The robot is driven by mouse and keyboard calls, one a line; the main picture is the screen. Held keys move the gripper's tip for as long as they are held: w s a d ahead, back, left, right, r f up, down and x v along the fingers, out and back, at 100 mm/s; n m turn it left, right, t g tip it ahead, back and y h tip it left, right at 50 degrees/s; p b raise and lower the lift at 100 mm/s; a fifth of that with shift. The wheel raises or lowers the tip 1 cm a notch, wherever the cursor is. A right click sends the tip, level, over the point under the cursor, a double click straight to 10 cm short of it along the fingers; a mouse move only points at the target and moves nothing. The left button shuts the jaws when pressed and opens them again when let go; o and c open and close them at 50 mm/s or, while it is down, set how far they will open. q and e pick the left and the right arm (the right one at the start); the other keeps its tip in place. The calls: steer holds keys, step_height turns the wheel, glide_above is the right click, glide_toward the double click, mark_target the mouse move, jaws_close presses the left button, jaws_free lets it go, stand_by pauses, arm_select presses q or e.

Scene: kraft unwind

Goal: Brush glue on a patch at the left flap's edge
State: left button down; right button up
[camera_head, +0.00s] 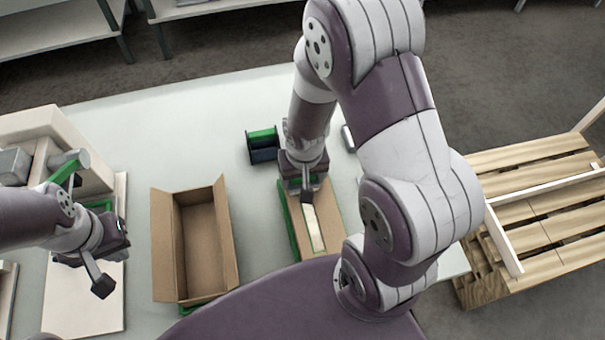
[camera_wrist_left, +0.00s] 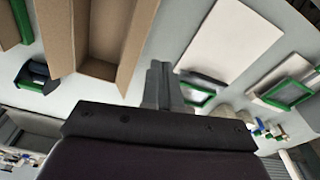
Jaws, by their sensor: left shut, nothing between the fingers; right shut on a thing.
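My left gripper (camera_head: 103,286) is shut and empty, left of the open carton, above a white board. Its closed fingers also show in the left wrist view (camera_wrist_left: 161,84). My right gripper (camera_head: 307,193) points down at the far end of a brown cardboard piece (camera_head: 331,222) with a green edge beneath. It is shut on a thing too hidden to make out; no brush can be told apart. A pale narrow strip (camera_head: 314,230) lies along the cardboard, just below the right fingertips. Whether the fingertips touch it, I cannot tell. No glue patch is clearly visible.
The open carton (camera_head: 160,240), with flaps spread, stands in the table's middle and also shows in the left wrist view (camera_wrist_left: 136,45). A green and black holder (camera_head: 262,146) stands behind. A wooden pallet (camera_head: 540,225) is at right. The back-left tabletop (camera_head: 170,125) is clear.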

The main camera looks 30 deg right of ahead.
steer(key=shift+f, duration=0.35)
